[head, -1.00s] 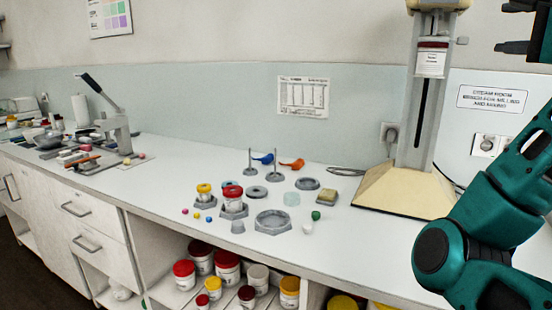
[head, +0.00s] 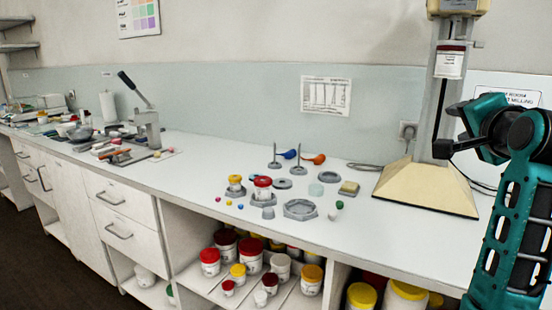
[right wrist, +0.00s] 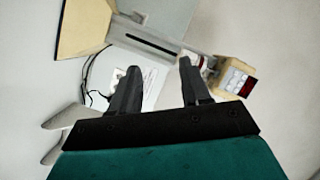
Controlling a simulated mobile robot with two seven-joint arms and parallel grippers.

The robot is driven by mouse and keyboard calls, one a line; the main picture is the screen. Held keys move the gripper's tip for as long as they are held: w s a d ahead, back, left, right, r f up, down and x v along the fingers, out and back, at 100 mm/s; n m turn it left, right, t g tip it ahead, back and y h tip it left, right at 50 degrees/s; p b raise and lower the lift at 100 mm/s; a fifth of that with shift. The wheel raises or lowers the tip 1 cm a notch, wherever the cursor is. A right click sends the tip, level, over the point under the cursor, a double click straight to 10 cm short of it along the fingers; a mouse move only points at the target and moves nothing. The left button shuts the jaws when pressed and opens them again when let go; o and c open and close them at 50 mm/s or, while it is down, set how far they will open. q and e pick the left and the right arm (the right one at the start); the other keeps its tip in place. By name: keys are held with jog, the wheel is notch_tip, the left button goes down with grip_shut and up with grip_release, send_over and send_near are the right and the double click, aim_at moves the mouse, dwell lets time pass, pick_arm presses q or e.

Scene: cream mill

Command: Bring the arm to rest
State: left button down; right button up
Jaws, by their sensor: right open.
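My right arm, teal and black, stands at the right of the head view. Its dark gripper (head: 440,130) is held up in front of the mill stand's column, its two fingers apart. In the right wrist view the two black fingers of the gripper (right wrist: 157,80) are spread with nothing between them. The mill stand (head: 425,190), with a cream base and grey column, is behind the gripper; whether they are close cannot be told. My left gripper is not in view.
Several jars, rings and small pieces, with a grey hexagonal ring (head: 301,209) among them, stand on the white counter (head: 360,230). A lever press (head: 148,125) is further left. Shelves below hold several jars. The counter's front middle is clear.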

jog(key=s+a+f+n+g+y, duration=0.1)
jog(key=a+f+n, duration=0.2)
jog(key=f, duration=0.7)
jog(key=s+a+f+n+g, duration=0.15)
jog(key=f+n, duration=0.25)
jog(key=f, duration=0.6)
jog(key=a+f+n+y, duration=0.1)
jog(key=a+f+n, duration=0.2)
jog(key=f, duration=0.8)
jog(key=s+a+f+n+g+y, duration=0.1)
jog(key=s+a+f+n, duration=0.2)
jog(key=s+f, duration=0.6)
jog(key=s+a+f+n+g+y, duration=0.1)
jog(key=s+a+f+n+y, duration=0.1)
jog(key=s+a+f, duration=0.5)
jog(key=s+f+n, duration=0.1)
jog(key=s+f, duration=0.2)
jog(key=s, duration=0.2)
jog(key=shift+s+f+n+g+y, duration=0.3)
jog(key=shift+s+n+g, duration=0.05)
jog(key=shift+s+n, duration=0.05)
